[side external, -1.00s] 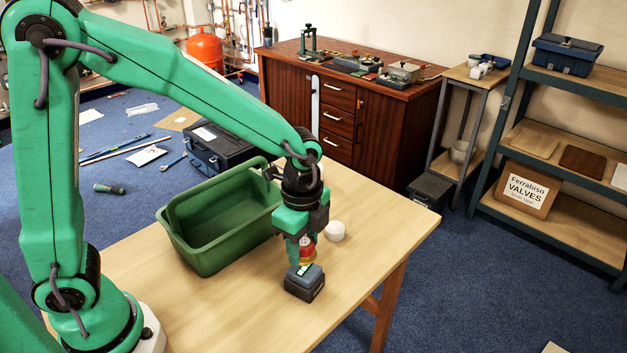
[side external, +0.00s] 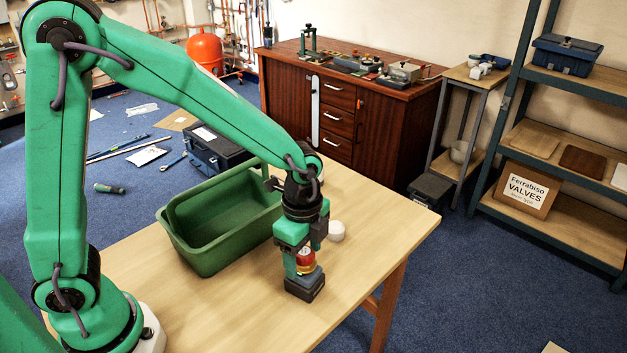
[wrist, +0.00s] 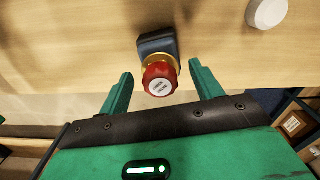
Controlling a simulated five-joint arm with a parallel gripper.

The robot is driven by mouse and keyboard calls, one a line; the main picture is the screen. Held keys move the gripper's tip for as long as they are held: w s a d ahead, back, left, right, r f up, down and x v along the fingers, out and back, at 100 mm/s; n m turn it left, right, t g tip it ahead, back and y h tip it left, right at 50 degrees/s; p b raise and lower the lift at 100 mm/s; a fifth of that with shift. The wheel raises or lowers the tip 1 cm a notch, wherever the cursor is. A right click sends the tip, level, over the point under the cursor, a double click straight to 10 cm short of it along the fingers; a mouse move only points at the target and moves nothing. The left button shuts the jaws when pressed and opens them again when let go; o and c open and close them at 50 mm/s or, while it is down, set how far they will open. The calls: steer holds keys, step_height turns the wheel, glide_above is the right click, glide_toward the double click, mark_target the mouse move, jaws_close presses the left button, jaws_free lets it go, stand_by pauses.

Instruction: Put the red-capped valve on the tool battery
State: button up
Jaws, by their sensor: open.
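The red-capped valve (side external: 306,259) has a red cap and a brass body. It appears upright on top of the dark tool battery (side external: 304,288) near the table's front right. In the wrist view the valve's red cap (wrist: 160,79) faces me, with brass beside it, and the battery (wrist: 157,41) shows behind it. My gripper (side external: 304,266) is open over the battery. In the wrist view its two green fingers stand on either side of the valve with a gap on each side. The contact between valve and battery is partly hidden.
A green tub (side external: 215,255) stands left of my gripper. A white round piece (side external: 336,231) lies just behind to the right and also shows in the wrist view (wrist: 266,12). The wooden table (side external: 180,310) is clear in front and to the left.

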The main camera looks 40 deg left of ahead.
mark_target(303, 250)
steer(key=shift+r, duration=0.1)
step_height(303, 250, up, 12)
stand_by(0.8)
steer(key=shift+r, duration=0.1)
stand_by(0.4)
steer(key=s+a+r+n+t, duration=0.4)
steer(key=s+a+n, duration=0.8)
steer(key=n, duration=0.3)
steer(key=shift+s+a+r+n+t, duration=0.25)
steer(key=shift+a+n+t, duration=0.2)
steer(key=shift+t, duration=0.35)
